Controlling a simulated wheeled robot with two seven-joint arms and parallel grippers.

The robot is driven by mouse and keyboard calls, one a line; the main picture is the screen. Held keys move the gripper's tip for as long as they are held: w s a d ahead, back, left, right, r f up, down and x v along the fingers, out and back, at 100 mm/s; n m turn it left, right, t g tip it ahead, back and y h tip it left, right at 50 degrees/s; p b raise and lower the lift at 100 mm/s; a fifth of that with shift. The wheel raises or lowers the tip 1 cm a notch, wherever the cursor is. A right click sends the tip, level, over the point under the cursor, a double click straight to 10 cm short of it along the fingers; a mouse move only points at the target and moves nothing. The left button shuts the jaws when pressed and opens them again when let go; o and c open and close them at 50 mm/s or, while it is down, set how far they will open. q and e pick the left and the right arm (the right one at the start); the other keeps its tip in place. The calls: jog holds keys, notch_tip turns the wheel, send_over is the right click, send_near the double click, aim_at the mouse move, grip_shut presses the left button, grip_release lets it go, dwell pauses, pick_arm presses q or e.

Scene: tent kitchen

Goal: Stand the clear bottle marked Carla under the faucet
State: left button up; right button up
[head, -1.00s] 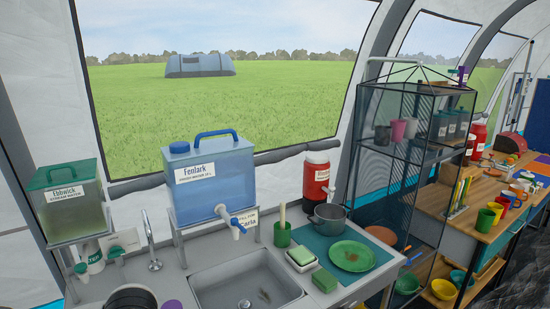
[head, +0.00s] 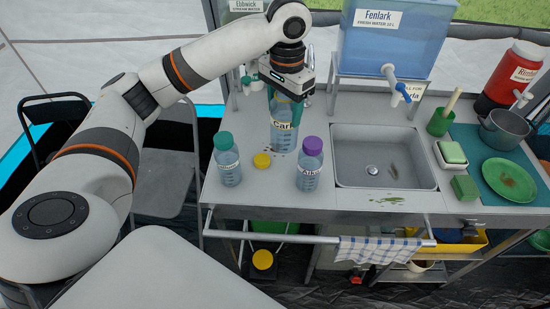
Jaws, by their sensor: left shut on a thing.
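The clear bottle marked Carla (head: 284,132) is at the back of the counter, left of the sink, and looks upright. My left gripper (head: 288,92) is shut on its upper part from above; the jaws partly hide its top. I cannot tell whether its base touches the counter. The Fenlark water tank (head: 391,40) stands on a rack behind the sink, and its white and blue faucet (head: 398,85) points forward, to the right of the bottle. A partly hidden card under the tank ends in "rla". My right gripper is out of view.
A teal-capped bottle (head: 227,160), a yellow cap (head: 262,161) and a purple-capped bottle (head: 310,165) stand along the counter front. The sink (head: 384,155) is empty apart from stains. A green cup (head: 440,122), pot (head: 505,128) and green plate (head: 510,181) are on the right.

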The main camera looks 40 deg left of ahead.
pick_arm(q)
jog(key=shift+w+a+r, duration=0.45)
jog(key=shift+a, duration=0.1)
jog(key=shift+w+a, duration=0.1)
jog(key=shift+a, duration=0.1)
notch_tip(320, 180, down, 18)
jog(key=p, duration=0.2)
jog(key=shift+r+m, duration=0.25)
jog(key=shift+m, duration=0.05)
jog(key=o, duration=1)
